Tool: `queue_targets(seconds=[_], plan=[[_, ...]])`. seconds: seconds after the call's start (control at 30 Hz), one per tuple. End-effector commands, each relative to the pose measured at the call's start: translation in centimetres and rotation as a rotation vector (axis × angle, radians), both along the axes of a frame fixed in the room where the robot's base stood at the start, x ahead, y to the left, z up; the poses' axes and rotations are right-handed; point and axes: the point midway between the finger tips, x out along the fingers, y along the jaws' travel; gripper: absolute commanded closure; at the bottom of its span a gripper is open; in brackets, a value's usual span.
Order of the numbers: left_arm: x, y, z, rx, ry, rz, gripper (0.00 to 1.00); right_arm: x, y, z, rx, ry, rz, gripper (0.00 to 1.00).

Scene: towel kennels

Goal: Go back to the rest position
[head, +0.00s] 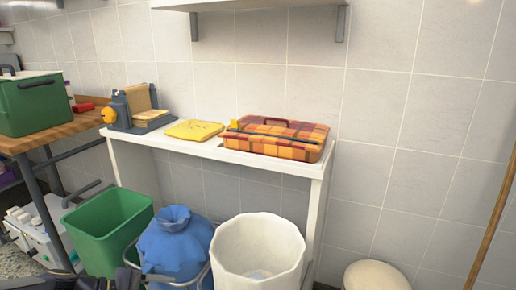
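My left gripper (122,279) seems to be the dark shape at the bottom left edge, in front of the green bin and beside the blue bag. It is mostly cut off by the picture edge, and its fingers cannot be made out. My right gripper is not in view. A white table (318,190) stands against the tiled wall. On it lie a folded yellow towel (194,130) and, to its right, an orange plaid case (280,138) with a dark red handle.
A green bin (107,228), a blue bag (175,243) and a white bin (258,248) stand in front of the table. A wooden workbench (50,132) with a green box (34,103) is at left. A wooden pole (494,222) leans at right.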

Motion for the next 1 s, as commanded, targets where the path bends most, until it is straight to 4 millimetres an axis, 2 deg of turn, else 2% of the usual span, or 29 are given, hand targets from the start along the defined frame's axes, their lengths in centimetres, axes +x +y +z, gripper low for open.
queue_targets(seconds=[0.03, 0.2, 0.3, 0.4, 0.73, 0.8, 1.0], plan=[[-2.2, -1.2, 1.4, 0.106, -0.057, -0.079, 0.42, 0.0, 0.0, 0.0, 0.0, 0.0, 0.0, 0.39], [-9.1, -2.8, 3.2, 0.438, -0.234, -0.3, 0.42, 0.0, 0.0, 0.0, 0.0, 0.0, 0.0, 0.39], [-12.1, -2.8, 3.4, 0.591, -0.327, -0.388, 0.42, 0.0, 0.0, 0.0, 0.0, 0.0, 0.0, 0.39], [-14.2, -2.5, 3.4, 0.713, -0.407, -0.449, 0.42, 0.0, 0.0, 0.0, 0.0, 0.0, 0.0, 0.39], [-18.4, -1.2, 2.7, 1.007, -0.627, -0.568, 0.42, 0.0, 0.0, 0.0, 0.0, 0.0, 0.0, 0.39], [-18.3, -1.1, 5.3, 1.004, -0.617, -0.57, 0.42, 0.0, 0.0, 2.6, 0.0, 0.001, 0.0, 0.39], [-18.3, -1.1, 9.7, 1.002, -0.615, -0.568, 0.42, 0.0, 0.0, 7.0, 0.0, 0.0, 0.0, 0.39]])
